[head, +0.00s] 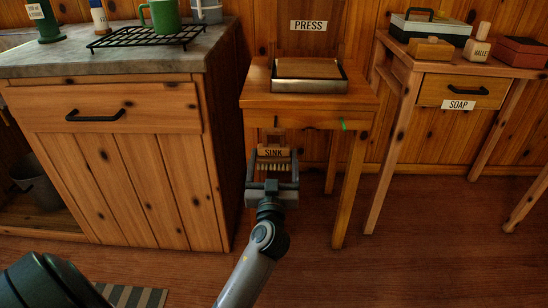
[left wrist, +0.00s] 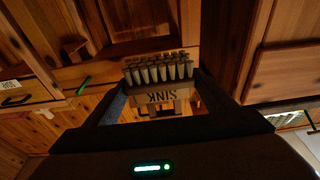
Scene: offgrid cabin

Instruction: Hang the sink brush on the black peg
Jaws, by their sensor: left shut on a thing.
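The sink brush (head: 273,153) is a wooden block with a "SINK" label and a row of pale bristles. My left gripper (head: 272,168) is shut on it and holds it in front of the press table, below the apron. In the left wrist view the brush (left wrist: 158,72) sits between the fingers of my left gripper (left wrist: 158,100), its label upside down. A small dark upright mark, apparently the black peg (head: 276,121), shows on the table apron just above the brush. I cannot tell whether brush and peg touch. My right gripper is not in view.
A green peg (head: 343,124) is on the same apron to the right; it also shows in the left wrist view (left wrist: 83,85). The press table (head: 362,97) carries a tray (head: 290,86). A cabinet (head: 150,160) stands close on the left, a soap table (head: 395,135) on the right.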

